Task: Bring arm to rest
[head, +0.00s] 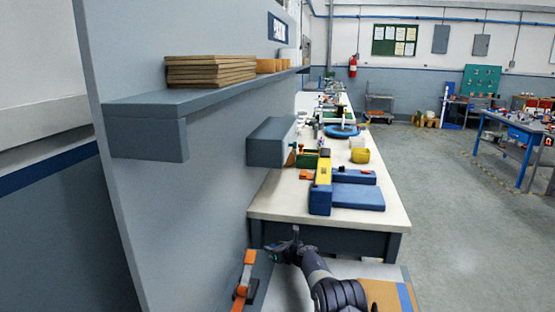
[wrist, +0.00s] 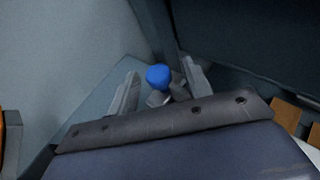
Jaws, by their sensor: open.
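My arm reaches up from the bottom of the head view, and my gripper (head: 284,247) is beside the grey wall panel, in front of the near end of the white workbench (head: 350,213). In the wrist view my gripper (wrist: 161,73) is open, with its two grey fingers apart. A round blue thing (wrist: 158,75) with a grey part under it shows between the fingers. I cannot tell whether the fingers touch it.
A grey wall panel (head: 225,150) with a shelf (head: 215,92) stands close on the left. An orange-and-grey item (head: 245,275) is at the lower left, and a cardboard-coloured piece (head: 388,295) is at the lower right. Open floor (head: 465,230) lies right.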

